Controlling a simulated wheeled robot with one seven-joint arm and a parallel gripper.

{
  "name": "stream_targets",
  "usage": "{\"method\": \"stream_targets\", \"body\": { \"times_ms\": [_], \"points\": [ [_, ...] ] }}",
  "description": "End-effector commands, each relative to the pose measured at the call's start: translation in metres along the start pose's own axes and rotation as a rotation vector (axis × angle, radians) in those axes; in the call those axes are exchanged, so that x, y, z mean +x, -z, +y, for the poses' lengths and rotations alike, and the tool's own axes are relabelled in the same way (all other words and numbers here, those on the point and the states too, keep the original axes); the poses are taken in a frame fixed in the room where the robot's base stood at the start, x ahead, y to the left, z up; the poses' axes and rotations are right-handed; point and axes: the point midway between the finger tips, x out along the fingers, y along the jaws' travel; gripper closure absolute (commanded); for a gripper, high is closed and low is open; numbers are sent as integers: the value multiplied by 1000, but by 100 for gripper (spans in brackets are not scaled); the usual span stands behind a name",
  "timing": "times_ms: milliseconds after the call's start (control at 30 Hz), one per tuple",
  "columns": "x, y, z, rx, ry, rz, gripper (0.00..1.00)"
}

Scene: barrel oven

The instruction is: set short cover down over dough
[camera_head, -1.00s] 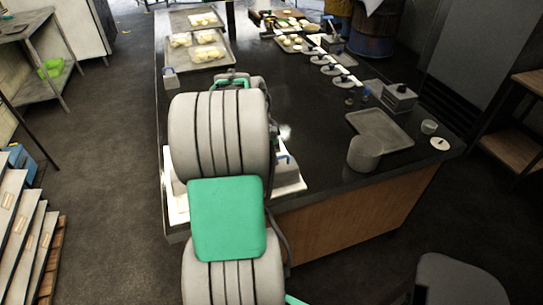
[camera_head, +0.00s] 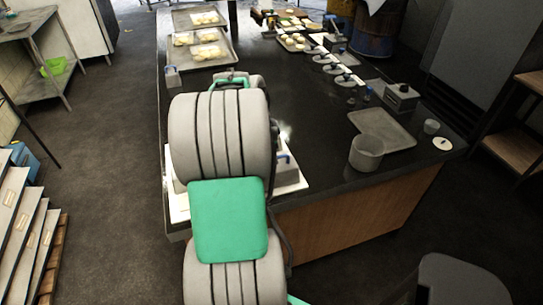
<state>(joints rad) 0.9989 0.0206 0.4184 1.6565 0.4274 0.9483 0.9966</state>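My arm fills the middle of the head view and hides my gripper, so I cannot see its fingers or what they hold. Pale dough pieces (camera_head: 205,52) lie on metal trays (camera_head: 222,60) at the far left of the dark counter. Smaller pale pieces (camera_head: 294,39) lie on a tray farther right. I cannot pick out the short cover for certain. A grey round vessel (camera_head: 366,155) stands upright at the counter's front right, apart from my arm.
White boards (camera_head: 292,182) lie partly behind my arm at the counter's front left. The counter's middle (camera_head: 290,85) is mostly clear.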

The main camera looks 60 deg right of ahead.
Motion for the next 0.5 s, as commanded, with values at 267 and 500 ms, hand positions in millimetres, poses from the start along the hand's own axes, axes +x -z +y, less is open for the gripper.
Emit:
{"method": "stream_targets", "body": {
  "times_ms": [267,500],
  "points": [
    [4,-1,0,0,1,0,100],
    [8,-2,0,0,1,0,100]
  ]
}}
